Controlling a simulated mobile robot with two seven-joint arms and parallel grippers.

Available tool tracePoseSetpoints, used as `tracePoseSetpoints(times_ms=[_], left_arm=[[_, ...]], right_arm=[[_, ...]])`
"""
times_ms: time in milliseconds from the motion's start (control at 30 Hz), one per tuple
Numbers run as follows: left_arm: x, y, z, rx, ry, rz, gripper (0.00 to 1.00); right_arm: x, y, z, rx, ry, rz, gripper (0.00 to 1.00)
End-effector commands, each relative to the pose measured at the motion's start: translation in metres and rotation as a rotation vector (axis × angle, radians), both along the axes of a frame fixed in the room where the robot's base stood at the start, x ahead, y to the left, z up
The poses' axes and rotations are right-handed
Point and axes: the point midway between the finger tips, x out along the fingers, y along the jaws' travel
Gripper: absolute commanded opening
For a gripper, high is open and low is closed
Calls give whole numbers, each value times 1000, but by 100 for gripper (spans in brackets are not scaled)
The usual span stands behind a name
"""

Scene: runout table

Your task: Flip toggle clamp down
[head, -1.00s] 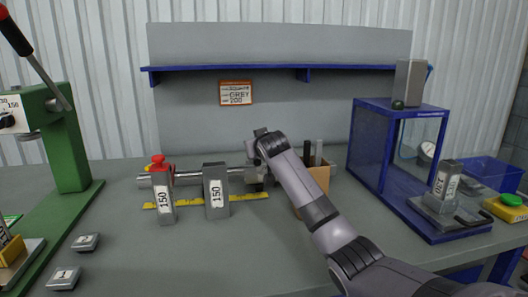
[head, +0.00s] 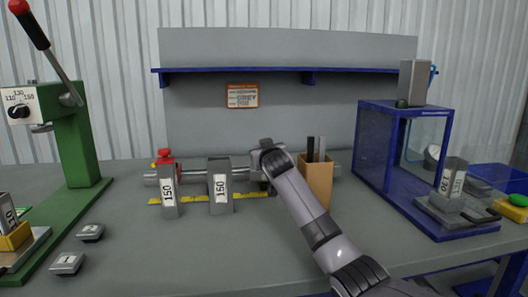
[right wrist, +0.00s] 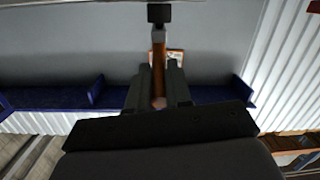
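My right gripper is hidden behind my wrist in the head view, at the back-middle of the table by the steel bar (head: 240,173). In the right wrist view its two dark fingers (right wrist: 158,82) stand on either side of an orange-brown bar (right wrist: 158,60), with a dark block (right wrist: 158,13) at its far end. This bar looks like the clamp handle, and its rounded near end lies between the fingers. I cannot tell whether the fingers touch it. The clamp body is hidden by my arm in the head view. My left gripper is not in view.
Two grey blocks (head: 168,192) (head: 220,187) stand before the bar. A red-topped piece (head: 165,157) is at its left. A tan box (head: 318,180) stands right of my wrist. A green press (head: 80,140) is left, a blue-framed enclosure (head: 390,170) right.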

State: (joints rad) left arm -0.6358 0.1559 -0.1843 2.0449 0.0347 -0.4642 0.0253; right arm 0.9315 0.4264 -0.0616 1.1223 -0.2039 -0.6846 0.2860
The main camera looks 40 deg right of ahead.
Motion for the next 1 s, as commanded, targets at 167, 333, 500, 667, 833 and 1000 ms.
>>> tracePoseSetpoints(times_ms=[167,333,500,667,833,1000], left_arm=[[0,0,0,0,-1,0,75],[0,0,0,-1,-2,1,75],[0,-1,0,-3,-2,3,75],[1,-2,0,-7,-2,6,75],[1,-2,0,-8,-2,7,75],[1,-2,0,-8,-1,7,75]], right_arm=[[0,1,-2,1,3,1,42],[0,0,-1,0,2,1,42],[-4,2,-1,0,2,0,42],[-15,8,1,-2,1,1,42],[-31,17,3,-1,2,1,42],[-47,25,4,-1,3,2,42]])
